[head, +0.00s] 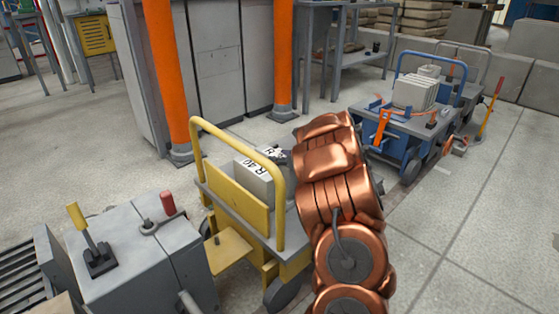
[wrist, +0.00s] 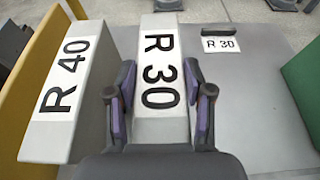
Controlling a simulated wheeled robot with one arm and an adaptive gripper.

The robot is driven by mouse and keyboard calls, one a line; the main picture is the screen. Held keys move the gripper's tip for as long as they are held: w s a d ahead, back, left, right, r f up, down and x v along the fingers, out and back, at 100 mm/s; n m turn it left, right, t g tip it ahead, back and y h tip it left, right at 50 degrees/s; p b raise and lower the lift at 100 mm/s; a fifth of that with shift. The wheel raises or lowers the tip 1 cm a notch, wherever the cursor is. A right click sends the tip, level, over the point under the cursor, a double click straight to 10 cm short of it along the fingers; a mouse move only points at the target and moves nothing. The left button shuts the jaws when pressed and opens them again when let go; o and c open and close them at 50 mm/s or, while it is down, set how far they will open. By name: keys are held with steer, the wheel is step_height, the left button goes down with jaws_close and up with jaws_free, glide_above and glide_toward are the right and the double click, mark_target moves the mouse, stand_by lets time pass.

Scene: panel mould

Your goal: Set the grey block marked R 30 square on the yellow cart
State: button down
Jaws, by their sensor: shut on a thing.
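The grey block marked R 30 (wrist: 160,115) is between the purple-padded fingers of my gripper (wrist: 160,82) in the wrist view, shut on its sides. It is over or on the grey deck of the yellow cart (head: 236,203); I cannot tell whether it touches the deck. Its sides run nearly straight up the picture. A grey block marked R 40 (wrist: 65,85) stands close on its left, tilted in the picture. In the head view my arm and the R 40 block mostly hide the gripper and the R 30 block.
A small R 30 label (wrist: 221,43) lies on the deck, right of the held block. A green thing (wrist: 303,80) is at the right edge. The cart's yellow rail borders the left. A blue cart (head: 395,120) stands behind, and a grey control box (head: 135,255) with levers stands at front left.

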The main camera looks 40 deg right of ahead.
stand_by(0.3)
steer(key=shift+c, duration=2.2)
jaws_free()
steer(key=shift+r, duration=0.15)
steer(key=shift+s+r, duration=0.1)
steer(key=shift+s, duration=0.05)
steer(key=p+v, duration=0.3)
steer(key=v, duration=0.8)
steer(key=shift+s, duration=0.3)
steer(key=shift+a, duration=0.1)
